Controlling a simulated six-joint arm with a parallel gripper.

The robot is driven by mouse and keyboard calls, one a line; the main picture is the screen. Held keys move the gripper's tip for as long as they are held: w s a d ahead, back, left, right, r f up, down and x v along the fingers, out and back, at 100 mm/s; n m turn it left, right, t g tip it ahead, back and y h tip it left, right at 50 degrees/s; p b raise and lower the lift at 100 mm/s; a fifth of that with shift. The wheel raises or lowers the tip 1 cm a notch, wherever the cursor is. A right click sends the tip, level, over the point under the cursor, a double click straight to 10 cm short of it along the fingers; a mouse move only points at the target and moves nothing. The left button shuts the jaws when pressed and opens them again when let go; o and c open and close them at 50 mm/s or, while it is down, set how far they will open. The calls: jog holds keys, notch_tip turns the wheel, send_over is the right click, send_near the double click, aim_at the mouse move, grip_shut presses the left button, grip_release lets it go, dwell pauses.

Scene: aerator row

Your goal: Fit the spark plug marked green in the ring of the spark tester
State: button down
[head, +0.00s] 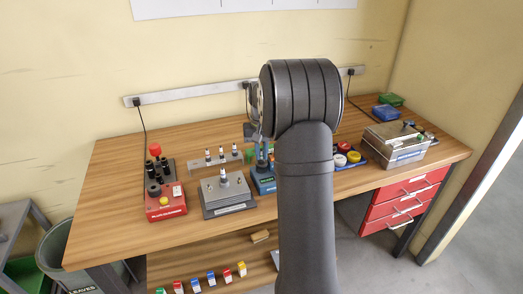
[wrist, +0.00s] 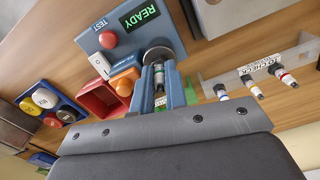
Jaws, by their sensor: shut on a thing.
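The spark tester (head: 262,185) is a blue box near the middle of the bench, partly behind my arm. In the wrist view the tester (wrist: 150,38) shows a lit READY display, a red button and a switch. Its round metal ring (wrist: 158,55) is at the near edge. My gripper (wrist: 160,78) has blue fingers and is shut on a spark plug (wrist: 159,82) with a green mark low on it. The plug's far end is at the ring in the picture; I cannot tell whether it is inside. In the head view my gripper (head: 262,150) is over the tester.
A grey rack (head: 205,164) behind holds several plugs; blue and red marks show on them. A grey box (head: 228,198) with an upright plug stands left of the tester, then a red unit (head: 165,200). A tray of coloured caps (head: 349,160) and a metal case (head: 398,146) stand right.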

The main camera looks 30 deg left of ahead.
dwell(0.3)
jog(key=c, duration=1.4)
grip_release()
jog(key=shift+o, duration=0.2)
notch_tip(320, 180, up, 7)
